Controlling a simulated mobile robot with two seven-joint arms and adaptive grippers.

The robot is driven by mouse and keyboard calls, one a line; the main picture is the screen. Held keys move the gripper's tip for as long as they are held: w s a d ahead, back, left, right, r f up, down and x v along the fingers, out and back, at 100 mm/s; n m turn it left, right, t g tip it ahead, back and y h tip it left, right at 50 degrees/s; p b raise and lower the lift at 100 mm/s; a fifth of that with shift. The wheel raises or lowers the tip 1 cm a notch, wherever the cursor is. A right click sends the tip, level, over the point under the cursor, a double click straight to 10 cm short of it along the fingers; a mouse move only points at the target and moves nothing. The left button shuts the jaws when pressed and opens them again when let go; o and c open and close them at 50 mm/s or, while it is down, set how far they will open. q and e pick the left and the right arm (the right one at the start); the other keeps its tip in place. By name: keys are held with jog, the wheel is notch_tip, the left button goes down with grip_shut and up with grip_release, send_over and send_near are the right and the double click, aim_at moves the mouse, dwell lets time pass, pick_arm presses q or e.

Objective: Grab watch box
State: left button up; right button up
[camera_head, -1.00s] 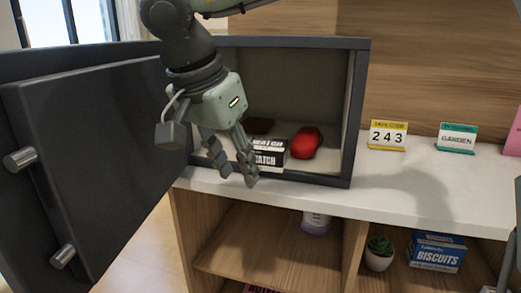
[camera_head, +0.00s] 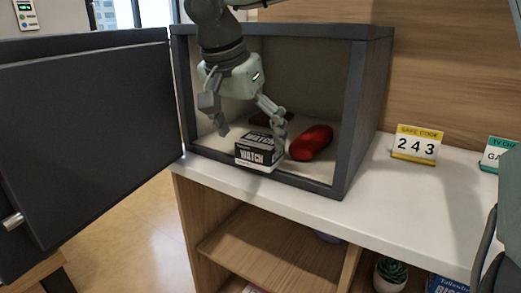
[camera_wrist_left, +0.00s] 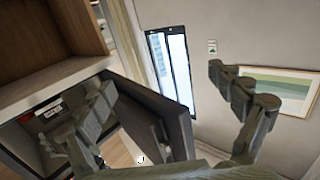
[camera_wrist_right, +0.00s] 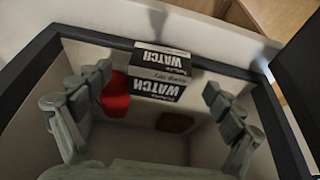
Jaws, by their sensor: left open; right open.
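The black-and-white watch box (camera_head: 257,157) sits at the front of the open safe (camera_head: 346,120), near its front lip. My right gripper (camera_head: 250,136) is inside the safe opening, pointing down over the box, fingers spread and empty. In the right wrist view the box (camera_wrist_right: 160,75) shows between and beyond the open fingers (camera_wrist_right: 158,82), with its lettering legible. I cannot tell whether a finger touches it. My left gripper (camera_wrist_left: 161,82) shows open and empty in the left wrist view.
A red rounded object (camera_head: 311,142) lies just right of the box, and a brown item (camera_head: 262,118) lies behind. The safe door (camera_head: 90,130) stands open to the left. A yellow code sign (camera_head: 416,144) stands on the white counter (camera_head: 400,195), with open shelves below.

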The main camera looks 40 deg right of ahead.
aim_at(260, 139)
jog(key=d, duration=0.1)
jog(key=w+d, duration=0.1)
jog(key=shift+w+d, duration=0.15)
jog(key=shift+d, duration=0.25)
jog(key=shift+x, duration=0.9)
jog(key=shift+f, duration=0.55)
pick_arm(q)
jog(key=shift+s+d+r+t, duration=0.1)
jog(key=shift+d+r+t, duration=0.1)
jog(key=shift+r, duration=0.15)
jog(key=shift+d+r+t, duration=0.1)
jog(key=shift+r+t, duration=0.1)
jog(key=shift+r, duration=0.1)
pick_arm(e)
jog(key=shift+c, duration=0.2)
jog(key=c, duration=1.3)
